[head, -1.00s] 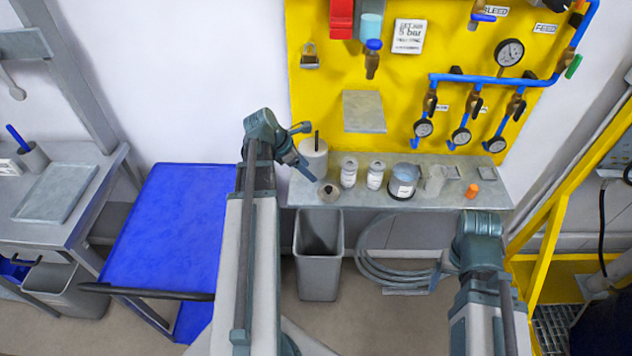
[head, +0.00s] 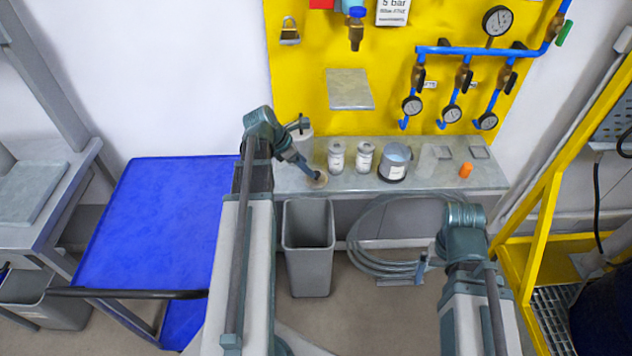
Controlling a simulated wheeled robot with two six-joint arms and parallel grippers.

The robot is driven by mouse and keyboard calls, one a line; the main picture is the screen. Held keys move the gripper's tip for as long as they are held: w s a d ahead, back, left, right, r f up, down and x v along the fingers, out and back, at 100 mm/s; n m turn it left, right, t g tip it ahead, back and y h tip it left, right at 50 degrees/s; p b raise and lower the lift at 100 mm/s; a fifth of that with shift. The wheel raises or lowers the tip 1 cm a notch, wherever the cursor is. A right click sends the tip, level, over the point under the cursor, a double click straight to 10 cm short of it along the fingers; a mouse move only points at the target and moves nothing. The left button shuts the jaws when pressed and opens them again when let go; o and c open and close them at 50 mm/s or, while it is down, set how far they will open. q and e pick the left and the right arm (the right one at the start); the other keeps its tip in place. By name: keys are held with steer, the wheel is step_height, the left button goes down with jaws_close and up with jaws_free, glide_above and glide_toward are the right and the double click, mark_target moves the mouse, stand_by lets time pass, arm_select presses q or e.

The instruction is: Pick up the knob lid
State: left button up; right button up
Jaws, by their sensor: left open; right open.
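The knob lid (head: 321,184), a small round brownish disc, lies on the grey shelf (head: 300,187) near its front left edge. My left gripper (head: 312,174) reaches down to the lid from the upper left, and its fingertips cover part of it, including the knob. It is open; I cannot tell whether the fingers touch the lid. My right gripper (head: 423,266) is low at the right, below the shelf front and in front of the coiled hose. It is open and mostly hidden by its own arm.
Two pale jars (head: 336,156) and a wider blue-topped jar (head: 394,163) stand right of the lid. A pale container (head: 301,142) is behind my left gripper. An orange piece (head: 466,170) sits further right. A grey bin (head: 309,250) and coiled hose (head: 372,262) are below.

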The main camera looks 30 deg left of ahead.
mark_target(321, 180)
arm_select(q)
steer(key=b+x, duration=0.4)
steer(key=x, duration=0.1)
steer(key=shift+w+d, duration=0.1)
steer(key=shift+d, duration=0.05)
jaws_close()
